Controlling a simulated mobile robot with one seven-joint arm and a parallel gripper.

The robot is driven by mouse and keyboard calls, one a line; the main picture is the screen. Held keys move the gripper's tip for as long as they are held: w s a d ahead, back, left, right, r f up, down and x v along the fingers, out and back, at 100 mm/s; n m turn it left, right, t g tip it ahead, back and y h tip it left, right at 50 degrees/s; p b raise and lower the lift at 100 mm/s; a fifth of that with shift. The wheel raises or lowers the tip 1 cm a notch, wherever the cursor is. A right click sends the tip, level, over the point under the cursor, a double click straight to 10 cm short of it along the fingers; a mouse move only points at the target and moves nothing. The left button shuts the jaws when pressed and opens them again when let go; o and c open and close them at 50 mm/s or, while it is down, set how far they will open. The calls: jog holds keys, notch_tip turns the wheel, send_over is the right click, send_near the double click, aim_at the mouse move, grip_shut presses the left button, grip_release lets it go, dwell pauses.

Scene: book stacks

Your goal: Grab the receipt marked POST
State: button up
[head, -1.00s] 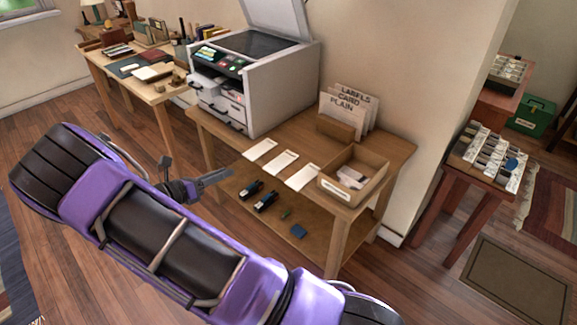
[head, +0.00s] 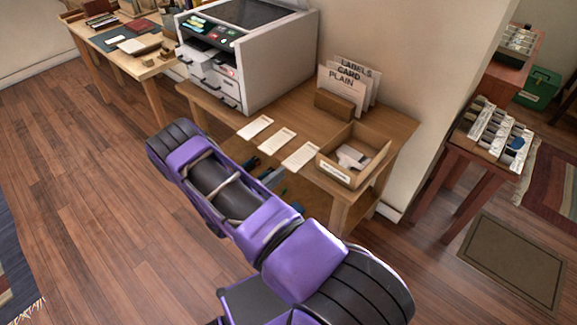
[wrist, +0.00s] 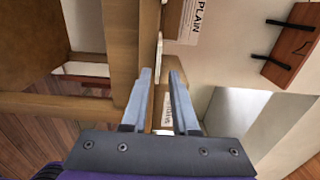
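Three white paper slips lie in a row on the wooden table's front part: a left slip (head: 255,127), a middle slip (head: 277,139) and a right slip (head: 300,155). Their print is too small to read, so I cannot tell which is marked POST. My gripper (head: 271,178) is in front of the table edge, below the slips, mostly hidden by my arm. In the wrist view my gripper (wrist: 159,76) has its two grey fingers apart. A white labelled surface (wrist: 167,108) shows between them; I cannot tell whether it is a slip or held.
A wooden box (head: 336,172) with papers stands right of the slips. Behind it a holder carries cards, including a PLAIN card (head: 339,98), also in the wrist view (wrist: 200,20). A large printer (head: 262,70) stands at the left. The table (head: 398,128) has a lower shelf.

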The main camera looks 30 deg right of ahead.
aim_at(286, 164)
jog(key=shift+b+x, duration=0.55)
jog(key=shift+x, duration=1.6)
grip_shut()
jog(key=shift+r+p, duration=0.9)
jog(key=shift+r, duration=0.45)
jog(key=shift+f, duration=0.1)
